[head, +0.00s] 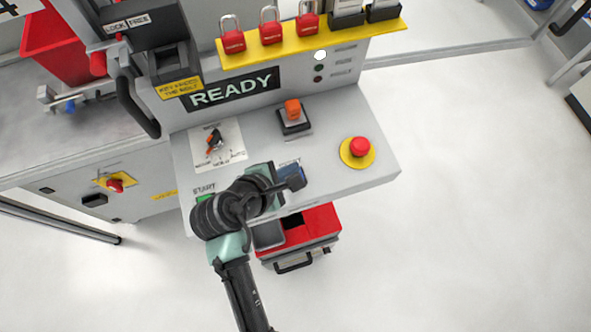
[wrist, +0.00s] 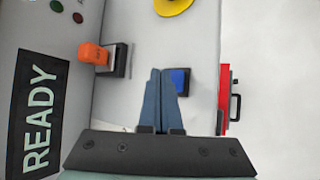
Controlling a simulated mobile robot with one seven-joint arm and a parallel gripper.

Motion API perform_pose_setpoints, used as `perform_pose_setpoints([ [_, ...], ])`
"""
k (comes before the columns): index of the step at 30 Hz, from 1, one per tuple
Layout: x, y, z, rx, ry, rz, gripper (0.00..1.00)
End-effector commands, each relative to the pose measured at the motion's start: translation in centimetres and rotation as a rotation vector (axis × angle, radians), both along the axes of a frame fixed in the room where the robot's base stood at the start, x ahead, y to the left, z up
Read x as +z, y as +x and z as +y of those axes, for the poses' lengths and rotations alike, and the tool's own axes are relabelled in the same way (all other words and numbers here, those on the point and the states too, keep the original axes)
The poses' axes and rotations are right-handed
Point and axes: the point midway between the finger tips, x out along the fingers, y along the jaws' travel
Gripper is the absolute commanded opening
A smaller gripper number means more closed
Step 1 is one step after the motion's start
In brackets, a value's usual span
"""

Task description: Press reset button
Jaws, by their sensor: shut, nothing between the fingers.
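A blue square button (wrist: 183,80) on a dark base sits on the sloped grey console panel (wrist: 130,20). I cannot read any reset label on it. In the head view only a blue patch (head: 289,166) shows there, partly covered by my gripper (head: 298,180). In the wrist view my gripper (wrist: 160,72) is shut and empty. Its fingertips lie just left of the blue button and overlap its edge. I cannot tell their height above the panel or whether they touch it.
On the panel are an orange switch (head: 293,110), a red emergency stop (head: 361,147), a rotary selector (head: 214,140) and a green START button (head: 203,198), partly hidden by my arm. A READY display (head: 232,90) stands behind. A red toolbox (head: 325,222) is below the front edge.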

Motion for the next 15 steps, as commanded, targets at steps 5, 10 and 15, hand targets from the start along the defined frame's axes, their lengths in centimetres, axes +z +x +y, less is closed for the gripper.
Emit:
perform_pose_setpoints([
  [5,0.5,0.0,0.0,0.0,0.0,0.0,0.0],
  [10,2.1,0.0,0.0,0.0,0.0,0.0,0.0],
  [15,3.5,0.0,0.0,0.0,-0.001,0.001,0.0],
])
